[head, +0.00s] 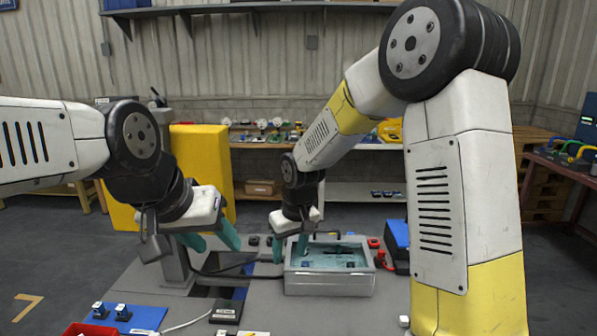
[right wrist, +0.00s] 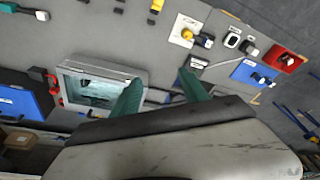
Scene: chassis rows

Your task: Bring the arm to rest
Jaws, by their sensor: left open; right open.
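My left gripper (head: 212,243) has its teal fingers spread. It hangs over the left part of the grey table (head: 270,312), and nothing shows between its fingers. My right gripper (head: 290,249) is open, its fingers pointing down at the left rear corner of a grey open-topped box (head: 328,284). In the right wrist view its two fingers (right wrist: 161,92) stand well apart with no object between them. The box (right wrist: 138,73) shows left of and partly behind the left finger there. I cannot tell whether that finger touches the box.
A blue mat (head: 130,318) with small connectors and a red bin (head: 88,330) lie at the front left. A blue case (head: 396,240) stands right of the box. A yellow panel (head: 205,160) stands behind my left arm. A dark cable (head: 225,271) crosses the table.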

